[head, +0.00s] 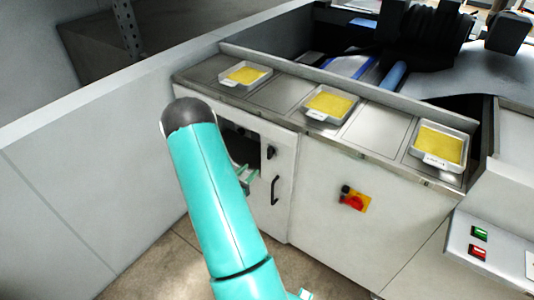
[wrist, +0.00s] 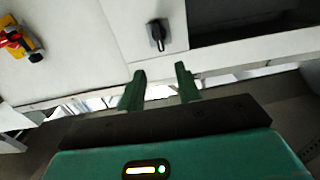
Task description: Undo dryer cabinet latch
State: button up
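The white dryer cabinet door (head: 283,172) is at the centre of the head view, with a dark window (head: 240,145) partly hidden by my arm. A small black latch (head: 270,152) sits at the door's upper right, above a black bar handle (head: 275,190). In the wrist view the latch (wrist: 157,35) is a dark knob with a short lever, beside the dark window (wrist: 250,15). My green gripper (head: 248,174) is in front of the door, left of the latch. In the wrist view my gripper (wrist: 160,70) is open and empty; the latch appears beyond the gap between its fingers, apart from them.
A red rotary switch on a yellow plate (head: 354,199) is right of the door; it also shows in the wrist view (wrist: 20,40). Trays of yellow material (head: 329,104) stand on the metal counter (head: 375,130) above. A green and a red button (head: 478,252) are at lower right.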

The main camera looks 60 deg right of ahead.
aim_at(268, 152)
jog(key=d, duration=0.4)
jog(key=s+d, duration=0.1)
jog(key=d, duration=0.7)
jog(key=shift+s, duration=0.4)
jog(key=c, duration=0.7)
